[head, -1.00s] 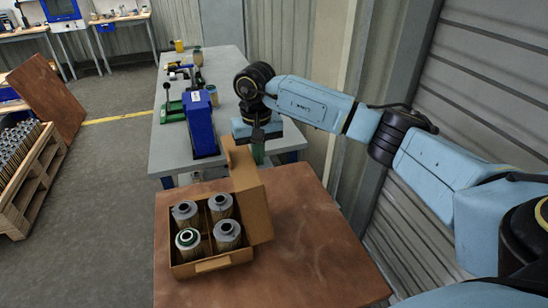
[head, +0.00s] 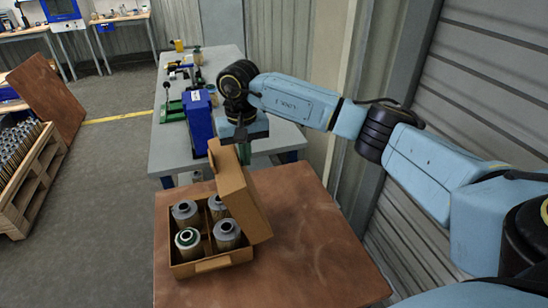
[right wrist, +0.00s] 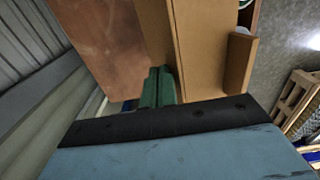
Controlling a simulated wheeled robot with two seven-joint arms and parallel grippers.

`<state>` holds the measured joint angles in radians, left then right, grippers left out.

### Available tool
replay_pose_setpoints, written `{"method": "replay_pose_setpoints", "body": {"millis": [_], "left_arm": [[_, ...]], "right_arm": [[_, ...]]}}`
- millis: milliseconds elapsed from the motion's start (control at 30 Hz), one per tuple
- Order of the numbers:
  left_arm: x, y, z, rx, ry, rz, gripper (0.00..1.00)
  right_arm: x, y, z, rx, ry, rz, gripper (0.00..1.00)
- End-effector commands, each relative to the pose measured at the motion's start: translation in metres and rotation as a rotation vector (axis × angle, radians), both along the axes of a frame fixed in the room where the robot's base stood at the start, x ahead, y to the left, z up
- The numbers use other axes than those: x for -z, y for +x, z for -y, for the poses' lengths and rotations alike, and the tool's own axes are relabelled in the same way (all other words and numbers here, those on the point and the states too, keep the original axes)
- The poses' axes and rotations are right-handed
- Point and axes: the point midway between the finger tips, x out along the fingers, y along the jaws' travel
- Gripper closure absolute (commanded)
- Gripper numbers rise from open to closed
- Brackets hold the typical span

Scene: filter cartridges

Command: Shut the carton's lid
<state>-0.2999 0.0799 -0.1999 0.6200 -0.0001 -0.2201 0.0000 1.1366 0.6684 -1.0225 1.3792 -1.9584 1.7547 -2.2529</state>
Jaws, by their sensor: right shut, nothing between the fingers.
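The open brown carton (head: 213,265) stands on the wooden table. Several grey filter cartridges (head: 227,232) stand upright in its compartments, one with a green ring. Its lid (head: 243,200) is hinged along the right side, stands raised and tilts left towards the carton's opening. My right gripper (head: 243,151) is shut and empty, pointing down behind the lid's far upper part, which partly hides it. In the right wrist view its green fingers (right wrist: 157,88) are against or very close to the lid's outer face (right wrist: 203,45). My left gripper is not in view.
The wooden table top (head: 310,240) is clear to the right of the carton. Behind it a grey bench (head: 175,148) carries a blue device (head: 199,122) and small tools. A pallet of cartridges (head: 30,180) stands on the floor at left.

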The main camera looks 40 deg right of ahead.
Motion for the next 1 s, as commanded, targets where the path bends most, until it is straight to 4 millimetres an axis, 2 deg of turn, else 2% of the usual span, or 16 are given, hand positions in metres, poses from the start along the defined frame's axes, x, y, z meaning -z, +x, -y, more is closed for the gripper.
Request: {"method": "replay_pose_setpoints", "body": {"millis": [133, 533, 833, 1000], "left_arm": [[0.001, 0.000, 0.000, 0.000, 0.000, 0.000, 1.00], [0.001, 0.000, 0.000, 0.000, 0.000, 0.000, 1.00], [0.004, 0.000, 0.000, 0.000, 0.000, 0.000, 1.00], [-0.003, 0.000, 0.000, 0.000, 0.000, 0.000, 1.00]], "right_arm": [[-0.001, 0.002, -0.007, -0.001, 0.000, 0.000, 1.00], [-0.001, 0.003, -0.009, 0.000, 0.000, 0.000, 1.00], [-0.001, 0.006, -0.020, 0.001, -0.001, 0.000, 1.00], [-0.011, 0.006, -0.018, 0.001, 0.000, 0.001, 1.00]]}}
